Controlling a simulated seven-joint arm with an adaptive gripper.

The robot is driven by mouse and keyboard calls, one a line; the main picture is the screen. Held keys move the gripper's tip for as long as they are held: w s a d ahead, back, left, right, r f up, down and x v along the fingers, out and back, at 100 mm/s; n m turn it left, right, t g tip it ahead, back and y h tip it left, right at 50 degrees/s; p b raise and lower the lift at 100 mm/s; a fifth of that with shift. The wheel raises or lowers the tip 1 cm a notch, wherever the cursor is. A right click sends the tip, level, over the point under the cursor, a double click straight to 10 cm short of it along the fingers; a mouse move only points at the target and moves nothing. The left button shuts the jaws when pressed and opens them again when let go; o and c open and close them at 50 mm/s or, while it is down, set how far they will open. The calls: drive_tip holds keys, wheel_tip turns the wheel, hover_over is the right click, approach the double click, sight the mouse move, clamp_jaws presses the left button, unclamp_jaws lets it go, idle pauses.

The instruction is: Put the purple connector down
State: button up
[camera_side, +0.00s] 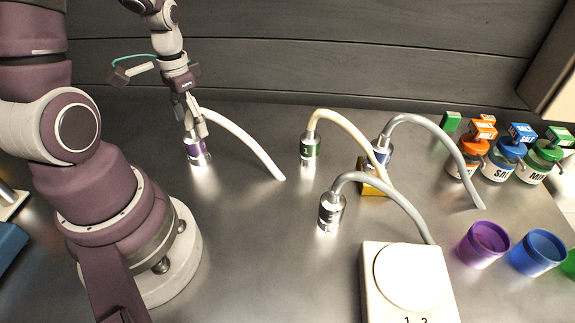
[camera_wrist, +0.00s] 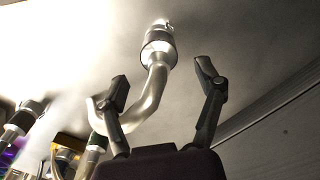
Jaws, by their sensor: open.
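The purple connector (camera_side: 197,154) is a metal cylinder with a purple band and a pale hose. In the side view it stands about upright on the metal table, its hose curving down to the right. My gripper (camera_side: 195,129) is at the connector's top, pointing down. In the wrist view my gripper (camera_wrist: 161,72) has its fingers spread apart, with a gap around the hose. The connector (camera_wrist: 159,46) shows there beyond the fingertips, its band colour not clear.
To the right stand a green-banded connector (camera_side: 310,149), a blue-banded connector (camera_side: 381,152) by a yellow block (camera_side: 373,185), and a grey connector (camera_side: 331,211). A white device (camera_side: 408,285) is in front. Jars and cups are at right.

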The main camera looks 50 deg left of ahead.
wheel_tip(320, 180, up, 5)
drive_tip(key=shift+f, duration=0.1)
drive_tip(key=d+r+m+t, duration=0.1)
drive_tip(key=d+r+t, duration=0.4)
drive_tip(key=d, duration=0.8)
wheel_tip(320, 180, up, 4)
drive_tip(key=shift+d+f+m+t, duration=0.1)
drive_tip(key=shift+d+m+t, duration=0.2)
drive_tip(key=shift+d, duration=0.1)
